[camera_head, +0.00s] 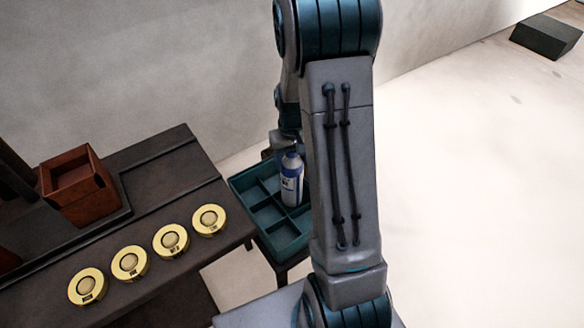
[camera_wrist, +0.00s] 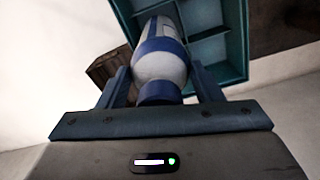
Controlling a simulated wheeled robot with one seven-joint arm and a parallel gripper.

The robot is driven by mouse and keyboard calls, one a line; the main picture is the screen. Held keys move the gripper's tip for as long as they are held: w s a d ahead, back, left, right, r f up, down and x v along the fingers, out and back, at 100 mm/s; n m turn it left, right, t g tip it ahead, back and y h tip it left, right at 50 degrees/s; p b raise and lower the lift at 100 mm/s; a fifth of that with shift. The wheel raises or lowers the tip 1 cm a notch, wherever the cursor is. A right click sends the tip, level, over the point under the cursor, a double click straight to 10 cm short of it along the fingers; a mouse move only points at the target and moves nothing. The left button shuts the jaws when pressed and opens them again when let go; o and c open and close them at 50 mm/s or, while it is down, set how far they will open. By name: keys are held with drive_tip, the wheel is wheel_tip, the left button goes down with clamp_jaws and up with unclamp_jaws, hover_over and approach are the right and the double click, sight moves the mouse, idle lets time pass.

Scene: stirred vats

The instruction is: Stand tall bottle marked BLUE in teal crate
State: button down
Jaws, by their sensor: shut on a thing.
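A tall white bottle with a blue band (camera_head: 291,178) stands roughly upright at the teal crate (camera_head: 256,184), which is divided into several compartments. The bottle also shows in the wrist view (camera_wrist: 160,64), between the two fingers of my gripper (camera_wrist: 160,88), with its blue cap toward my palm. My gripper is shut on it. The crate shows beyond the bottle in the wrist view (camera_wrist: 236,42). The bottle's lower end overlaps the crate's compartments, but I cannot tell whether it touches the crate floor. The marking on the label is too small to read.
A dark table (camera_head: 160,200) at the left bears several round yellow pieces (camera_head: 171,240) and a red-brown box (camera_head: 77,186). The crate rests on a dark stand just right of this table. A dark block (camera_head: 545,36) lies far right; the floor between is clear.

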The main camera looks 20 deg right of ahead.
sight(292, 177)
wheel_tip(292, 177, down, 3)
drive_tip(key=shift+f+b, duration=0.1)
drive_tip(key=shift+b, duration=0.2)
drive_tip(key=shift+c, duration=2)
unclamp_jaws()
